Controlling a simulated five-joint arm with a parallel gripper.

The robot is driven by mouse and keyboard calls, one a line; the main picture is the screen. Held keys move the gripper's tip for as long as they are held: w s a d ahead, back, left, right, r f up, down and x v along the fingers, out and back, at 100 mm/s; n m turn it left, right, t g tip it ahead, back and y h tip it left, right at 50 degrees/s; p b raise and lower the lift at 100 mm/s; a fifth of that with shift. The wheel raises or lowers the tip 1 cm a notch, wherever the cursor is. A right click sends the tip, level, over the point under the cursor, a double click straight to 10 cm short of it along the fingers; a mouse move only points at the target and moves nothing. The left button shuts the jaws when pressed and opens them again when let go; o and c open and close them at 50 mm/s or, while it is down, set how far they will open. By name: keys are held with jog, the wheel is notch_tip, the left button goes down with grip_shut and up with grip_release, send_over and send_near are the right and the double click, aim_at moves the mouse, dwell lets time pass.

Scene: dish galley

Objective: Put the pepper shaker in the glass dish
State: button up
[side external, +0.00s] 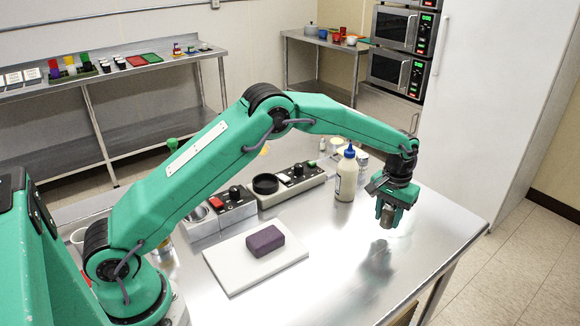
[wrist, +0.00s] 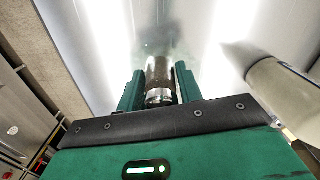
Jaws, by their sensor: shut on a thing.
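I cannot clearly make out the glass dish in either view; glare and reflections blur the steel below the gripper.
A cream bottle with a blue cap (side external: 346,174) stands left of my gripper. A white board (side external: 232,268) bears a purple block (side external: 265,241). The counter's right front is clear.

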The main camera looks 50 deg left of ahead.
jog(key=shift+f, duration=0.3)
jog(key=o, duration=1)
jog(key=shift+o, duration=0.2)
jog(key=shift+r, duration=0.1)
notch_tip(320, 180, up, 13)
jog(key=shift+f, duration=0.2)
jog(key=shift+r, duration=0.1)
